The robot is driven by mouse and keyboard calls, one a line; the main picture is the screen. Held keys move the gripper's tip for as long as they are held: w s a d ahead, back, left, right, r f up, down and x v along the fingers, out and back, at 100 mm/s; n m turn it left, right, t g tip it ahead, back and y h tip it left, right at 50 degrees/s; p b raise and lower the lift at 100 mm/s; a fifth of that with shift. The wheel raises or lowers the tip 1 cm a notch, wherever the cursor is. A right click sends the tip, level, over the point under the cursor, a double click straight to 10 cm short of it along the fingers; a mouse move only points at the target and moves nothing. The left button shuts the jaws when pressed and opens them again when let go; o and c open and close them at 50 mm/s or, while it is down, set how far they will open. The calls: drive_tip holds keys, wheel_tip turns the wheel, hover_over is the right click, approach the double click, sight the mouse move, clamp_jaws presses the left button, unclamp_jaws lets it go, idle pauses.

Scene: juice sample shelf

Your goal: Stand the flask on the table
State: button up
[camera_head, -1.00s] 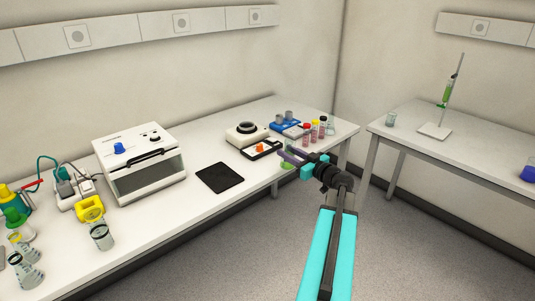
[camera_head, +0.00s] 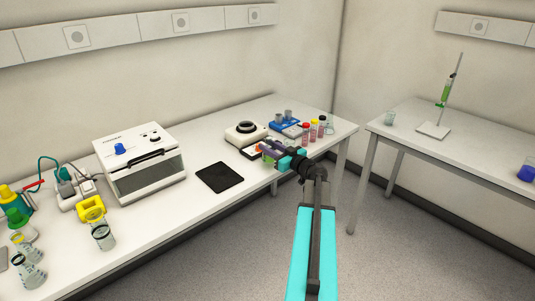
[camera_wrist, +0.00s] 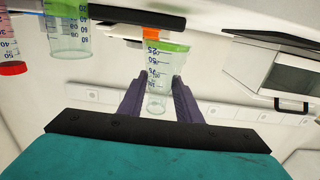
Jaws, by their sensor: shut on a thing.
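The flask (camera_wrist: 157,98) is clear with printed marks and green liquid in its base. In the wrist view, which is upside down, it stands between the purple fingers of my gripper (camera_wrist: 157,86), which are shut on it. In the head view my gripper (camera_head: 268,153) is over the front right part of the long white table (camera_head: 150,228), and the flask is mostly hidden there. The flask looks about upright. I cannot tell whether its base touches the table.
Red- and yellow-capped vials (camera_head: 313,131) and a small beaker (camera_head: 329,128) stand right of my gripper. A balance (camera_head: 246,134) and a blue rack (camera_head: 286,124) are behind it. A black pad (camera_head: 220,177) lies left, with bare tabletop around it. An oven (camera_head: 140,163) stands farther left.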

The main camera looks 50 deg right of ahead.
drive_tip(key=shift+w+f, duration=0.1)
drive_tip(key=shift+w, duration=0.6)
drive_tip(key=shift+s+a+f+p, duration=0.1)
drive_tip(key=shift+f+p, duration=0.35)
drive_tip(key=shift+f, duration=1.25)
drive_tip(key=o, duration=1.1)
drive_tip(key=shift+o, duration=0.2)
drive_tip(key=shift+s, duration=0.1)
drive_tip(key=s+b, duration=0.2)
drive_tip(key=s, duration=0.9)
drive_tip(key=shift+s+a, duration=0.4)
drive_tip(key=shift+a, duration=0.05)
